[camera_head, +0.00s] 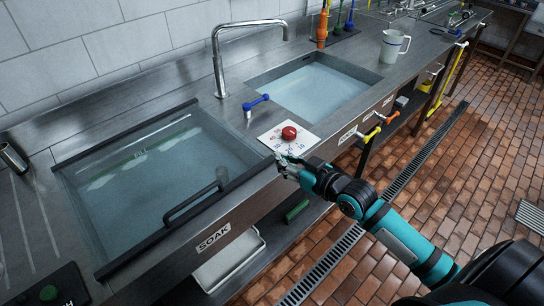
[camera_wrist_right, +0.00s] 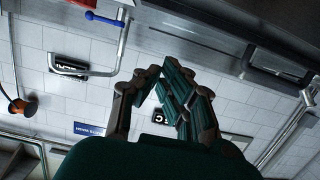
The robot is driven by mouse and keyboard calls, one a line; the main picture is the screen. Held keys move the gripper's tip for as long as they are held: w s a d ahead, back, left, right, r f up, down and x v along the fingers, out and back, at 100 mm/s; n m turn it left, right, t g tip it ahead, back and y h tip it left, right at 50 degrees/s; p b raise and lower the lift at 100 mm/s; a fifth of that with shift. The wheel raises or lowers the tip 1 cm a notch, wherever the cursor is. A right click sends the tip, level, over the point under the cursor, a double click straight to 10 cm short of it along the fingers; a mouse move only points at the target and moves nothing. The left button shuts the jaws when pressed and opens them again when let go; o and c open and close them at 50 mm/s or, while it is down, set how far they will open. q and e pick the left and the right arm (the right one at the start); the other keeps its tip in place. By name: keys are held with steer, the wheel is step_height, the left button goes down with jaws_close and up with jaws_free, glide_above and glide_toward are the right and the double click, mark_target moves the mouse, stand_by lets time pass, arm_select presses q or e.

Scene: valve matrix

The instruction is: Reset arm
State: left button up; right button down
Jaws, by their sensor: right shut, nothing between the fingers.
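My right gripper (camera_head: 284,164) is in the middle of the head view, above the front edge of the steel counter. It is shut and empty, its fingertips just below the white dial plate (camera_head: 283,144) with the red knob (camera_head: 290,133). Whether it touches the plate's edge I cannot tell. In the right wrist view the fingers (camera_wrist_right: 160,78) close towards each other before a white tiled wall (camera_wrist_right: 225,85), with nothing held. My right arm (camera_head: 395,232) comes in from the lower right. My left gripper is not in view.
A lidded basin marked SOAK (camera_head: 150,165) with a black handle is at the left. An open water-filled sink (camera_head: 315,88), blue lever (camera_head: 257,101) and tap (camera_head: 217,65) are behind. A white mug (camera_head: 391,46) stands at the right. The brick floor (camera_head: 500,140) looks largely clear.

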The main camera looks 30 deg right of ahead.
steer(key=s+d+f+m+g+h, duration=0.1)
steer(key=s+d+f+g+h, duration=0.15)
steer(key=f, duration=0.75)
steer(key=s+d+f+m+g+h, duration=0.15)
steer(key=d+f, duration=0.25)
steer(key=f, duration=0.7)
steer(key=s+f+g, duration=0.1)
steer(key=s+f, duration=0.4)
steer(key=f, duration=0.3)
steer(key=s+f+g, duration=0.2)
steer(key=s+f, duration=0.3)
steer(key=f, duration=0.3)
steer(key=s+a+f+g, duration=0.2)
steer(key=s+f, duration=0.4)
steer(key=s, duration=0.4)
steer(key=s+a+f+n+g, duration=0.1)
steer(key=s+a+f, duration=0.3)
steer(key=s, duration=0.6)
steer(key=s+a+f+g, duration=0.3)
steer(key=s+f, duration=0.5)
steer(key=s, duration=0.3)
steer(key=shift+a+f+g+h, duration=0.3)
steer(key=shift+a+g+h, duration=0.1)
